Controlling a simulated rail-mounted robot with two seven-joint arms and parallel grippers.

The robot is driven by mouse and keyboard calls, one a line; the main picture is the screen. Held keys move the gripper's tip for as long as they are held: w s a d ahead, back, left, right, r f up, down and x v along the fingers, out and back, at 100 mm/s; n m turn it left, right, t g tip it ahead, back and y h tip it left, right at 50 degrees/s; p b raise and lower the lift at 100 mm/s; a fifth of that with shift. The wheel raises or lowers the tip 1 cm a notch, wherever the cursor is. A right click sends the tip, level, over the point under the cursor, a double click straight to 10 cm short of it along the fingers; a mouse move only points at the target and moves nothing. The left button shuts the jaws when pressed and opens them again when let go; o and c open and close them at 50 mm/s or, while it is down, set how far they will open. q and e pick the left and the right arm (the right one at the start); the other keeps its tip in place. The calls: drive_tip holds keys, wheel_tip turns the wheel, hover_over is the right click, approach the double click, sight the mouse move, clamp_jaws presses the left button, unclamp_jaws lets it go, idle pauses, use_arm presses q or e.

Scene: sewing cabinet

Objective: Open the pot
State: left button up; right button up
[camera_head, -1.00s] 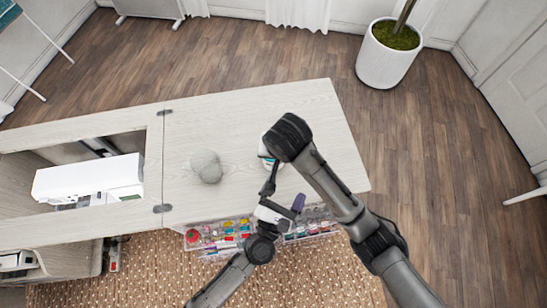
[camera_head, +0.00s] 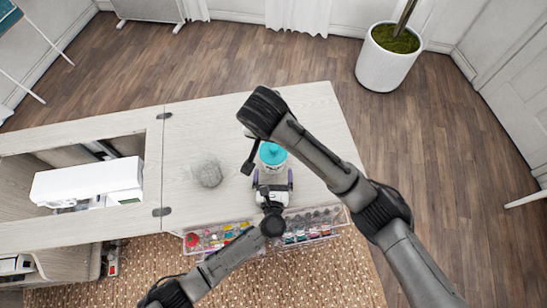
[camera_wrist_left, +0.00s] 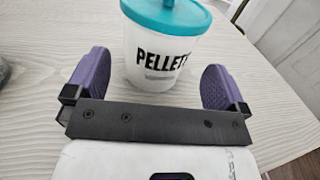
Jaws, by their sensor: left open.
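The pot (camera_head: 272,156) is a white tub with a teal lid, standing upright on the pale cabinet top. In the left wrist view the pot (camera_wrist_left: 155,50) shows dark "PELLET" lettering, and its lid (camera_wrist_left: 168,14) is on and cut off by the top edge. My left gripper (camera_head: 273,180) is open, its two purple fingers spread on the near side of the pot, one towards each side. The pot is between or just beyond the fingertips; I see no grip on it. My right gripper (camera_head: 250,160) is mostly hidden beneath its wrist, left of the pot; its jaws cannot be made out.
A grey ball of yarn (camera_head: 207,170) lies left of the pot on the cabinet top (camera_head: 200,130). A white sewing machine (camera_head: 88,182) sits in the opening further left. Clear trays of coloured supplies (camera_head: 215,238) line the front edge. The cabinet top's far right is clear.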

sight(274, 158)
use_arm(q)
drive_tip(key=shift+w, duration=3.05)
